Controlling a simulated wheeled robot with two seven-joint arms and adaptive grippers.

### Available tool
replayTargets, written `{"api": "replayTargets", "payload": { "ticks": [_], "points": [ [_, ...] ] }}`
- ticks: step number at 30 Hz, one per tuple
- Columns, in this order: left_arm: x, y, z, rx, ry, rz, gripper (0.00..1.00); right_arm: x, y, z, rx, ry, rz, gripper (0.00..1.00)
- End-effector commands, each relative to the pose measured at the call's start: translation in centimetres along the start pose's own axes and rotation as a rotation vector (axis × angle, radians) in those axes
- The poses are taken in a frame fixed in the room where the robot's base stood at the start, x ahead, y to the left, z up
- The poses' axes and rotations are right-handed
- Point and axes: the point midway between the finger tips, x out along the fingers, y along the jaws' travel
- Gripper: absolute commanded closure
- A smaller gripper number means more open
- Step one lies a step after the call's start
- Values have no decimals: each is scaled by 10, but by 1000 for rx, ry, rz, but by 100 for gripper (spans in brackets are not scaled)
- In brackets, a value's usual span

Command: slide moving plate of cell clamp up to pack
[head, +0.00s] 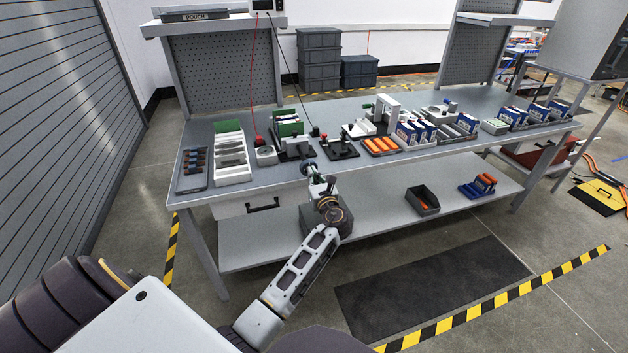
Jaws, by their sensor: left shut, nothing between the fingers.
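My left gripper (308,168) is at the front edge of the workbench, near its left-middle part. It is small in the picture, shut and empty. Just behind it is a dark-based fixture (293,150) with a green upright part (287,128), which looks like the cell clamp with a pack. The moving plate is too small to make out, and I cannot tell whether it touches the pack. The gripper's tip lies close to the fixture's front in the picture; I cannot tell whether they touch. My right gripper is not in view.
Left of the fixture are a white slotted tray (231,158) and a dark tray of cells (195,167). To the right are a black fixture (340,149), an orange-filled tray (380,147) and blue-and-white boxes (414,131). A red cable (262,80) hangs behind. The bench's front left strip is bare.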

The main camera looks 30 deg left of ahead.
Motion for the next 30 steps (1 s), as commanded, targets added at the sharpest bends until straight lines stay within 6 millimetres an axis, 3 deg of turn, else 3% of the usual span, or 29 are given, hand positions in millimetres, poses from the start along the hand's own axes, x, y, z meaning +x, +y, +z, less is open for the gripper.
{"api": "replayTargets", "payload": {
  "ticks": [11, 30],
  "points": [
    [17, 0, 2, 0, -1, 0, 100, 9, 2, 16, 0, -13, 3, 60],
    [21, 0, 1, 0, -1, 1, 100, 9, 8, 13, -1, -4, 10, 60]
  ]
}}
